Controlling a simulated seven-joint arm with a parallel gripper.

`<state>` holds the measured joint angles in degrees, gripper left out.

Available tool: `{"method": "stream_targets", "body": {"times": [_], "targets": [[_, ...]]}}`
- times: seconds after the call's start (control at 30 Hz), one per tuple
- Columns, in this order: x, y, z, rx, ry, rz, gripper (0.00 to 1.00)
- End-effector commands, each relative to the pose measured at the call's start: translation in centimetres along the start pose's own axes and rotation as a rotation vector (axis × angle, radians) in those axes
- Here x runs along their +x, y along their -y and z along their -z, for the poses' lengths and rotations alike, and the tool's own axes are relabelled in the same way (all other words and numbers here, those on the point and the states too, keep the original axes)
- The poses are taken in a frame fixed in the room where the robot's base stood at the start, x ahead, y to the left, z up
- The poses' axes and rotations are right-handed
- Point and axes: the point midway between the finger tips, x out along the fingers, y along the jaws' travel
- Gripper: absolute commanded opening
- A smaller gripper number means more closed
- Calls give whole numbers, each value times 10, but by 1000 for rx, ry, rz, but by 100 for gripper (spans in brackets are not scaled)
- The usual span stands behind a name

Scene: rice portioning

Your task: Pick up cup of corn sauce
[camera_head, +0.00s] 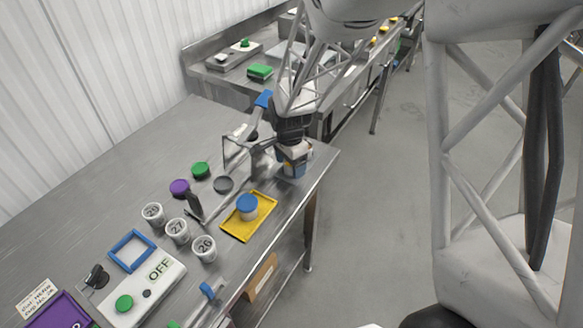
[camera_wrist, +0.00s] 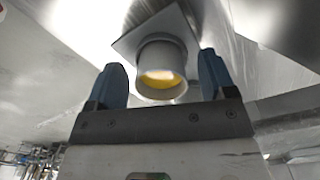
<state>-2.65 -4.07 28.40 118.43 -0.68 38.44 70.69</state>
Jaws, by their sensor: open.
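In the wrist view, a pale round cup (camera_wrist: 160,55) with yellow inside lies between the two blue fingers of my gripper (camera_wrist: 162,74). The fingers stand apart, one on each side of the cup, with a visible gap at both sides. A grey square piece (camera_wrist: 128,43) shows behind the cup. In the head view, my gripper (camera_head: 294,172) points down near the right edge of the metal table. The cup is mostly hidden there by the gripper, and its label cannot be read.
Several numbered white cups (camera_head: 177,231) stand nearer.

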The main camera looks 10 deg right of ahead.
Motion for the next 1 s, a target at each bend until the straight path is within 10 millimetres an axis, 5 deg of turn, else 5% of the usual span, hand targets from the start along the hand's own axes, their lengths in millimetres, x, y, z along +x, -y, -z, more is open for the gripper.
{"method": "stream_targets", "body": {"times": [0.4, 1.0], "targets": [[0, 0, 0, 0, 0, 0, 23], [-3, 0, 0, 0, 0, 1, 23]]}}
